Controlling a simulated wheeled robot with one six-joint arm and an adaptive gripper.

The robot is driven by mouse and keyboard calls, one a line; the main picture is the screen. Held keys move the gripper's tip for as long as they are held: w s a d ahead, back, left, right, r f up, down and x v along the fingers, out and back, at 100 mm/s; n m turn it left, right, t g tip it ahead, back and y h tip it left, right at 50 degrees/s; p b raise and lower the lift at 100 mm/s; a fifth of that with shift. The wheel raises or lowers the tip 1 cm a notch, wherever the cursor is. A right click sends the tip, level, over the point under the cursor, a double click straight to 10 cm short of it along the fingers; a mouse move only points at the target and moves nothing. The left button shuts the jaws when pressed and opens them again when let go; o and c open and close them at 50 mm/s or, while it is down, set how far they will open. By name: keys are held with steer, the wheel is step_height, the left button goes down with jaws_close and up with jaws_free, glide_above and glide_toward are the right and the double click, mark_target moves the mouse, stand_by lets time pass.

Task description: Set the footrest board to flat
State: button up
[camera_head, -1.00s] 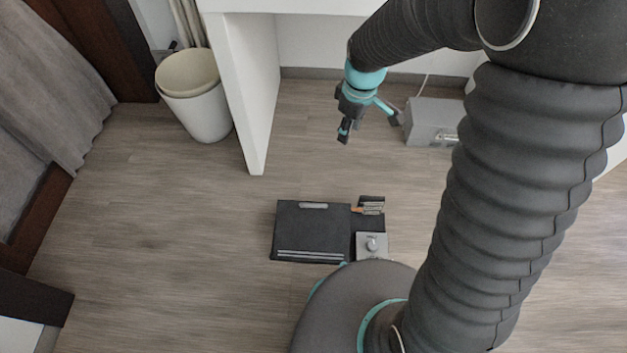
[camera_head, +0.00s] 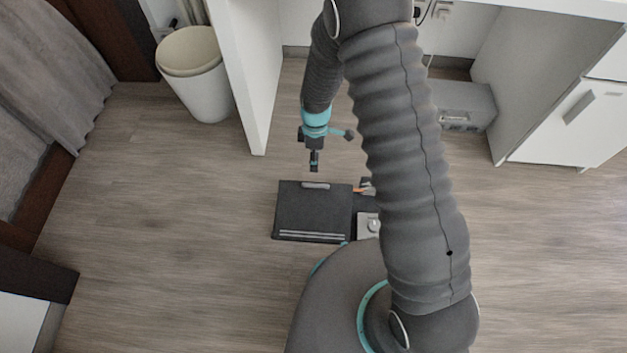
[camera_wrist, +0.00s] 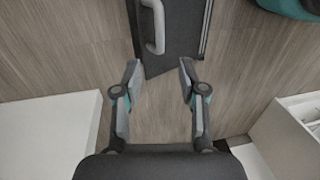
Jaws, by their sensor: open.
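The footrest board (camera_head: 312,211) is a dark grey panel on the wood floor in front of my base. It has a light grey handle (camera_head: 316,186) along its far edge and pale strips along its near edge. Its exact tilt is hard to tell from above. To its right sits a grey unit with a round knob (camera_head: 373,225), partly hidden by my arm. My gripper (camera_head: 314,166) hangs just beyond the board's far edge, apart from it. In the wrist view my gripper (camera_wrist: 160,80) is open and empty, with the handle (camera_wrist: 153,28) ahead of the fingertips.
A white desk side panel (camera_head: 243,80) stands to the left of my gripper, with a white bin (camera_head: 195,80) beyond it. A grey box (camera_head: 467,108) sits under the desk at right, near a white cabinet (camera_head: 570,125). The floor left of the board is clear.

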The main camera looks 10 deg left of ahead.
mark_target(314, 184)
steer(key=f, duration=0.3)
steer(key=s+f, duration=0.1)
steer(key=f, duration=0.6)
steer(key=shift+s+f, duration=0.25)
steer(key=shift+s, duration=0.15)
jaws_close()
